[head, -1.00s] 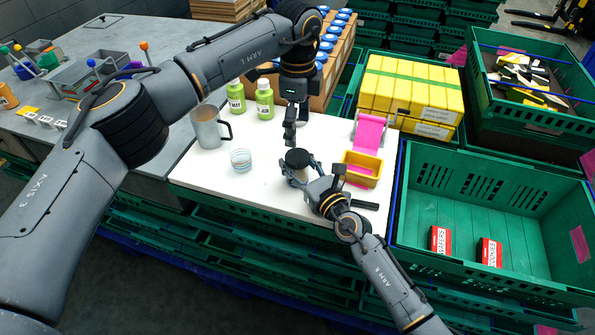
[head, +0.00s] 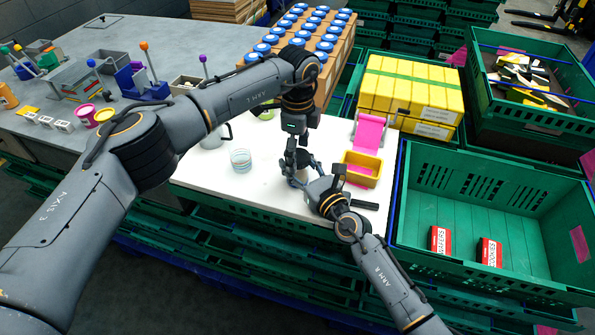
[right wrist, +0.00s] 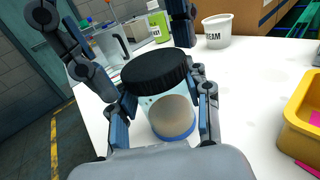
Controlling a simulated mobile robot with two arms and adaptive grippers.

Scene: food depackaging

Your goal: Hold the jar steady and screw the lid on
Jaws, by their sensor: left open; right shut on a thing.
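The jar (right wrist: 170,113) is clear with pale contents and a blue band at its base. It stands upright between the fingers of my right gripper (right wrist: 165,118), which is shut on it. A black ribbed lid (right wrist: 155,70) sits on the jar's mouth; I cannot tell whether its thread is engaged. My left gripper (head: 296,160) is over the jar from above, open, with its fingers on either side of the lid in the right wrist view. In the head view the grippers hide most of the jar and lid.
A yellow tray (head: 361,169) is close on the right. A white tub (right wrist: 217,31) stands behind the jar. A green crate (head: 490,190) is further right.

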